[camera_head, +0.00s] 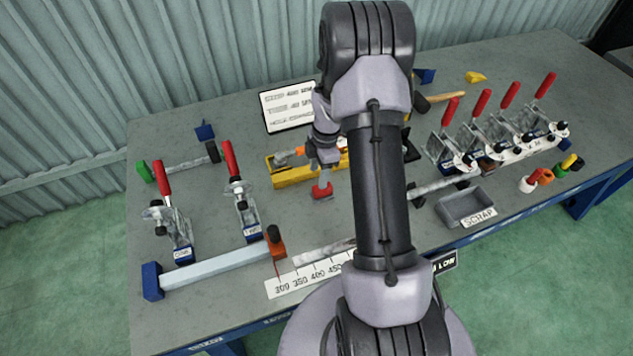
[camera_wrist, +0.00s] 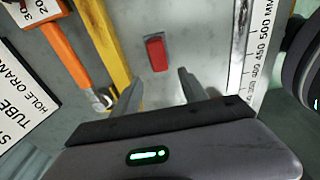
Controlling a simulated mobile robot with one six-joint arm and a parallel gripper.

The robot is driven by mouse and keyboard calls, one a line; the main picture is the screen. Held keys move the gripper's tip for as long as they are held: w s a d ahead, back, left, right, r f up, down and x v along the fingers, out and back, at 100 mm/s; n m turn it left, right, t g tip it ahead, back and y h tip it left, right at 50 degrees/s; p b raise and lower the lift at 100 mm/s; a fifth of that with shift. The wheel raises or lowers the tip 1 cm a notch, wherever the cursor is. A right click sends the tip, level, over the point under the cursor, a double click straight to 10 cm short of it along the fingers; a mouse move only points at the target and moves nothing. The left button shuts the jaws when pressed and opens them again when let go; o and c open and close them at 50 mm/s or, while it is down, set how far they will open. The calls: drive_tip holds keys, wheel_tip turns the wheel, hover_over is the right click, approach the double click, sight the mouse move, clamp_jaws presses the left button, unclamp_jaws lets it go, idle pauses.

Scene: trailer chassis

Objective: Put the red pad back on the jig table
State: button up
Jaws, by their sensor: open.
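The red pad (camera_head: 322,190) appears to lie flat on the grey jig table (camera_head: 225,290), near its middle, just in front of a yellow level. In the wrist view the red pad (camera_wrist: 156,53) lies beyond my fingertips, roughly in line with the gap between them. My gripper (camera_wrist: 158,84) is open, and nothing shows between its fingers. In the head view my gripper (camera_head: 323,166) hangs just above and behind the pad, partly hidden by my wrist. No contact with the pad is visible.
A yellow level (camera_head: 290,177) lies close beside the pad; an orange-handled tool (camera_wrist: 70,50) lies past it. Toggle clamps with red handles stand left (camera_head: 240,195) and right (camera_head: 480,130). A scale strip (camera_head: 310,277) and scrap tray (camera_head: 462,203) lie in front.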

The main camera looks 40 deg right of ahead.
drive_tip(key=s+a+r+m+t, duration=0.1)
drive_tip(key=a+r+m, duration=0.35)
drive_tip(key=r, duration=0.65)
drive_tip(key=s+a+r+m+t, duration=0.1)
drive_tip(key=a+r+m, duration=0.2)
drive_tip(key=a+r, duration=0.55)
drive_tip(key=s+a+r+m+t, duration=0.1)
drive_tip(key=s+a+r+m, duration=0.4)
drive_tip(key=s, duration=0.3)
drive_tip(key=s+a+r+m+t, duration=0.2)
drive_tip(key=s+a+r+m, duration=0.4)
drive_tip(key=s, duration=0.3)
drive_tip(key=shift+s+a+r+m+y, duration=0.3)
drive_tip(key=shift+r+m+y, duration=0.1)
drive_tip(key=shift+r+m, duration=0.15)
